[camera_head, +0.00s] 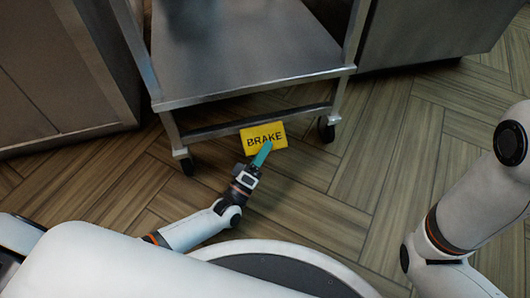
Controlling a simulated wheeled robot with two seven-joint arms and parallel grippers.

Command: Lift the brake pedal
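The brake pedal (274,132) is a yellow plate marked "BRAKE", low at the front of a metal cart (252,91). My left gripper (262,154) reaches in from the left, and its teal fingers overlap the pedal's lower edge in the picture. Whether they touch the pedal, or lie under or in front of it, I cannot tell. The fingers look like one narrow strip, so the gap between them does not show. My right arm (468,200) is at the right, and its gripper is out of view.
The cart stands on casters, one at the left (187,165) and one at the right (326,130). Metal cabinets stand at the left (50,75) and at the back right (425,30). The wooden floor (370,170) is clear right of the pedal.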

